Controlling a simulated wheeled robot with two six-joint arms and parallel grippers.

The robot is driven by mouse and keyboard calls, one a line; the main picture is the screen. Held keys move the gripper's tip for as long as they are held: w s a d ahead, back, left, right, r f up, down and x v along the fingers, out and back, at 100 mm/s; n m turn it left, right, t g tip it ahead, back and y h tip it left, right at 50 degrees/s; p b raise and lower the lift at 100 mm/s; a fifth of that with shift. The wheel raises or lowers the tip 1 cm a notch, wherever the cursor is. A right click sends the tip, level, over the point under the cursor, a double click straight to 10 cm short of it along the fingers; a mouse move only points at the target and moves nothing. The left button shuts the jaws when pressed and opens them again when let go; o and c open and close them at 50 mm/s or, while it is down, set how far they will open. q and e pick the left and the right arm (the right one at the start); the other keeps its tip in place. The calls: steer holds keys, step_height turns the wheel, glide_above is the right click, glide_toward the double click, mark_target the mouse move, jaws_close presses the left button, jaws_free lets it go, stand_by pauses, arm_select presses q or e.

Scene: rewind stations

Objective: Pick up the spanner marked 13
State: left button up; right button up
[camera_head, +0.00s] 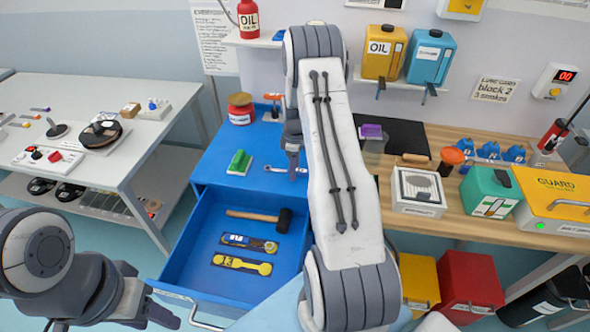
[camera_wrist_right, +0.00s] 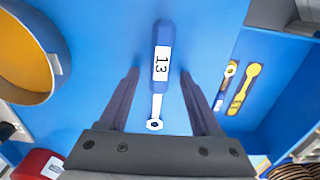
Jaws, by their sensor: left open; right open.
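The spanner marked 13 (camera_wrist_right: 161,52) lies on the blue bench top (camera_wrist_right: 100,100). It has a blue handle with a white label and a silver ring end. In the head view a bit of its silver end (camera_head: 274,169) shows; my right arm hides the rest. My right gripper (camera_wrist_right: 161,75) is open, with one finger on each side of the spanner in the right wrist view. I cannot tell its height above the bench. In the head view it (camera_head: 293,160) shows beside my arm link. My left gripper (camera_head: 163,312) is open and empty, low at the left.
An open blue drawer (camera_head: 208,236) holds a hammer (camera_head: 257,216), a blue tool (camera_head: 248,243) and a yellow spanner (camera_head: 242,263).

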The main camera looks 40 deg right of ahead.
jaws_close()
steer(key=shift+r, duration=0.1)
